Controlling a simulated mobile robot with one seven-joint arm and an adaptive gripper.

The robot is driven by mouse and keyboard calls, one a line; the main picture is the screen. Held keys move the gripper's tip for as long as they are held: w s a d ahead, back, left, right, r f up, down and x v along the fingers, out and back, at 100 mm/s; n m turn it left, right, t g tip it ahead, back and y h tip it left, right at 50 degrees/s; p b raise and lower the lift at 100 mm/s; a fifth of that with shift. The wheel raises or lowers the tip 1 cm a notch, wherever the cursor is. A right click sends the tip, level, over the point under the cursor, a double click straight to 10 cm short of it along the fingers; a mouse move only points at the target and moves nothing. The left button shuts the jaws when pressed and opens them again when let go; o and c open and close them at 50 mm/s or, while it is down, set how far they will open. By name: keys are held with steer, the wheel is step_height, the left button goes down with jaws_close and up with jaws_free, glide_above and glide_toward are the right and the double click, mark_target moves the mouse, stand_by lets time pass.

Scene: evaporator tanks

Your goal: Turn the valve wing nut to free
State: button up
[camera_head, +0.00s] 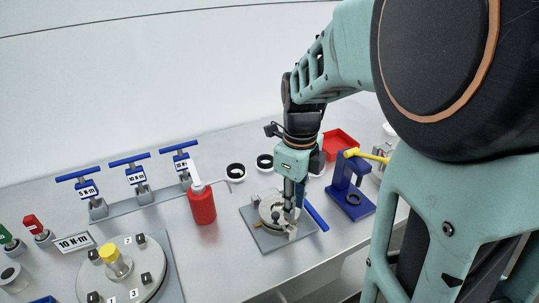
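A round metal valve-like fixture (266,212) sits on a grey square plate (256,231) at the middle of the bench. My gripper (290,212) points down over the right side of this fixture, with its fingertips at or very near it. The fingers look close together, but the view is too small to tell whether they are shut or hold anything. I cannot make out the wing nut clearly; the gripper covers part of the fixture.
A blue bar (316,217) lies right of the plate. A red bottle (202,205) stands to the left. A blue stand (349,190) with a yellow handle (371,155) and a red tray (340,141) are to the right. Blue-handled torque tools (129,160) stand at the back left.

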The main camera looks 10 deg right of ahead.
mark_target(292, 223)
steer(key=shift+f, duration=2.1)
steer(key=shift+c, duration=0.5)
jaws_close()
